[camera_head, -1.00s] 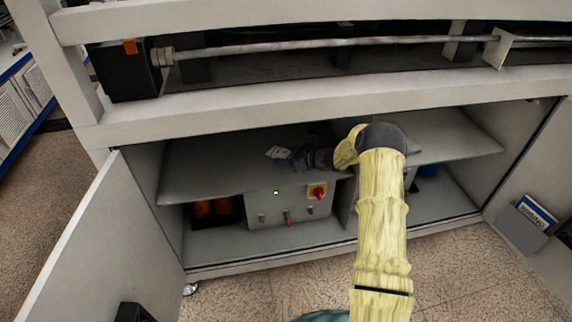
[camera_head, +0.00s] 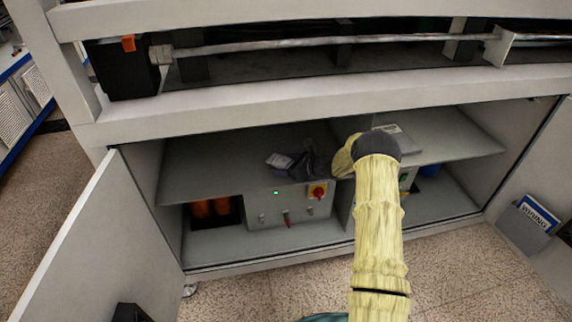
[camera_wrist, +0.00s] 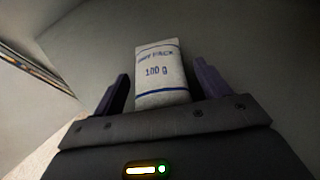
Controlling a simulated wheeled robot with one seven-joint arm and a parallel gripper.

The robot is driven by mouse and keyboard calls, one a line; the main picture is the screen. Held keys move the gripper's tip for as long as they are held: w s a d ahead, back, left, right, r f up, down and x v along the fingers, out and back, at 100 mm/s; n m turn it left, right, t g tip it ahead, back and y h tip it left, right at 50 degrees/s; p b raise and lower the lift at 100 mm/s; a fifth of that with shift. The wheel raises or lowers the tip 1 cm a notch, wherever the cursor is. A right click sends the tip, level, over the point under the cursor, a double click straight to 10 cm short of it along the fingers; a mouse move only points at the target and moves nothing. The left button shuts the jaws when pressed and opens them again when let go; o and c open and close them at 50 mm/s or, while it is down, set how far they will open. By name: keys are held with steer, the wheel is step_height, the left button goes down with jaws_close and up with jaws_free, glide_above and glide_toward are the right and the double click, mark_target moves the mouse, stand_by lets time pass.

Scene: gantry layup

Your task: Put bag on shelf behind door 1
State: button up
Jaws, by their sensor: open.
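The bag is a small white packet (camera_wrist: 162,78) with blue lines and "100 g" print. In the wrist view it stands out between the two fingers of my gripper (camera_wrist: 162,72), with a gap on each side. In the head view the bag (camera_head: 279,161) lies on the left part of the grey shelf (camera_head: 205,175) inside the cabinet. My gripper (camera_head: 296,163) is open just right of it, low over the shelf. The left cabinet door (camera_head: 95,245) is swung open. I cannot read a door number.
A control box (camera_head: 270,208) with a red switch and orange cylinders (camera_head: 210,208) stand under the shelf. A flat pale item (camera_head: 398,138) lies on the shelf's right part. The right door (camera_head: 530,255) is open and holds a wiring folder (camera_head: 537,214). The beam (camera_head: 300,105) runs overhead.

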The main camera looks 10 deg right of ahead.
steer(key=shift+r, duration=0.25)
steer(key=p+v, duration=0.2)
steer(key=v, duration=1)
steer(key=shift+p, duration=0.35)
steer(key=shift+f, duration=0.1)
steer(key=s+a+r+n+g+h, duration=0.1)
steer(key=s+a+r+n+g, duration=0.2)
steer(key=s+a+n+g, duration=0.25)
steer(key=s+a+r+n+g+h, duration=0.2)
steer(key=s+a+r+n, duration=0.15)
steer(key=s+n, duration=0.35)
steer(key=s+r+n+h, duration=0.3)
steer(key=s+n, duration=0.4)
steer(key=s, duration=0.3)
steer(key=s+r+n+h, duration=0.3)
steer(key=s+n, duration=0.4)
steer(key=s, duration=0.3)
steer(key=shift+a+r+h, duration=0.25)
steer(key=shift+r+h, duration=0.05)
steer(key=shift+r, duration=0.6)
